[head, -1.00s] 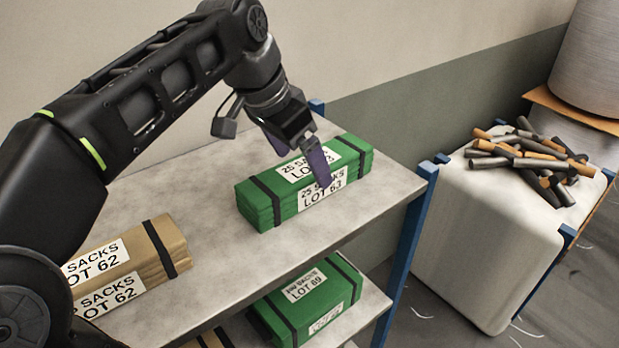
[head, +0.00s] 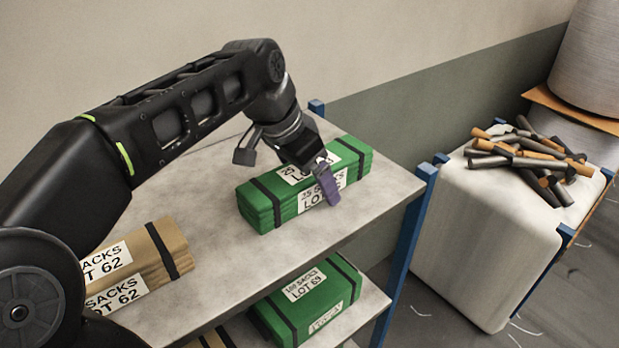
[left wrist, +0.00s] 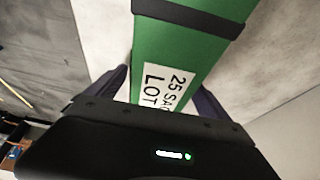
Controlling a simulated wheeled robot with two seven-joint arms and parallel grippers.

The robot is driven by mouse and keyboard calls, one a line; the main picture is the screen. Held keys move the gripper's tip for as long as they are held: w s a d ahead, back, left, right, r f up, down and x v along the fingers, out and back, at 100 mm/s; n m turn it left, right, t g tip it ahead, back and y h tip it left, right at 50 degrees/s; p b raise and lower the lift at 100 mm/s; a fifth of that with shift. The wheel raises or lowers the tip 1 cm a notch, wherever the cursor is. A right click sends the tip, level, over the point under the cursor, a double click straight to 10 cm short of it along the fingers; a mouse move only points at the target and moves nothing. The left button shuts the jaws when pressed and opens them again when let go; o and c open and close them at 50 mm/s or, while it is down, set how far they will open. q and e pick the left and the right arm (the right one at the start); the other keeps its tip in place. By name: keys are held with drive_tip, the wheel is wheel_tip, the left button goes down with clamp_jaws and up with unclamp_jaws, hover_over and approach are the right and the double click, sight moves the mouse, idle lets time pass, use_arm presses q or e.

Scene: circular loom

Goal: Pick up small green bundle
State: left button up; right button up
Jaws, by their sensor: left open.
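The small green bundle (head: 265,205), labelled "25 SACKS", lies on the upper shelf (head: 215,240) with two black straps around it. My left gripper (head: 328,180) is over its middle, pointing down, with one purple finger in front of the bundle's near side. The far finger is hidden in the head view. In the left wrist view the bundle (left wrist: 185,50) runs between two spread purple fingers, one on each side. The gripper is open; contact with the bundle cannot be told. My right gripper is not in view.
A tan bundle (head: 165,255), lot 62, lies on the same shelf at left. A larger green bundle (head: 322,290), lot 69, is on the lower shelf. Blue posts (head: 412,235) edge the rack. A white block (head: 480,235) holding several tubes (head: 530,155) stands at right.

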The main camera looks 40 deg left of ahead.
use_arm(q)
clamp_jaws()
idle(1.0)
